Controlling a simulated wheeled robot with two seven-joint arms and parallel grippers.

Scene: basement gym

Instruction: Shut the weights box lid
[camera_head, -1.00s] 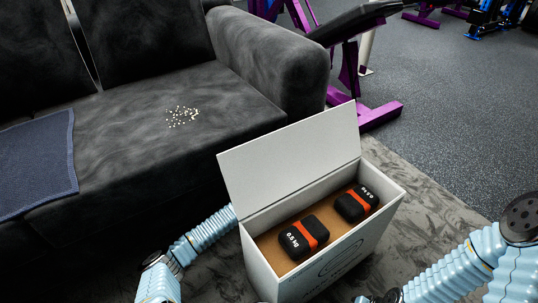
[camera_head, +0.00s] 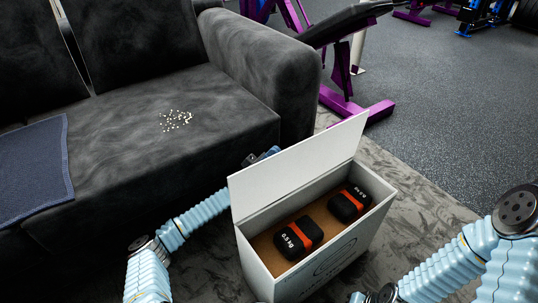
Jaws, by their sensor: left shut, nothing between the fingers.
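The white weights box (camera_head: 262,265) stands on the rug with its lid (camera_head: 300,160) open. The lid is raised along the box's far-left long side and leans toward the opening. Inside, two black weights with orange bands, the near one (camera_head: 292,240) marked 0.5 kg and the far one (camera_head: 346,205), lie on a brown floor. My left gripper (camera_head: 263,156) is shut and empty behind the lid, at its outer face. The lid partly hides it, so I cannot tell whether they touch. My right arm shows at the lower right, its gripper outside the view.
A dark grey sofa (camera_head: 210,120) stands close behind the box, with a blue cloth (camera_head: 35,165) and pale crumbs (camera_head: 175,120) on its seat. A purple-framed bench (camera_head: 340,105) stands behind. Open floor (camera_head: 440,120) lies to the right.

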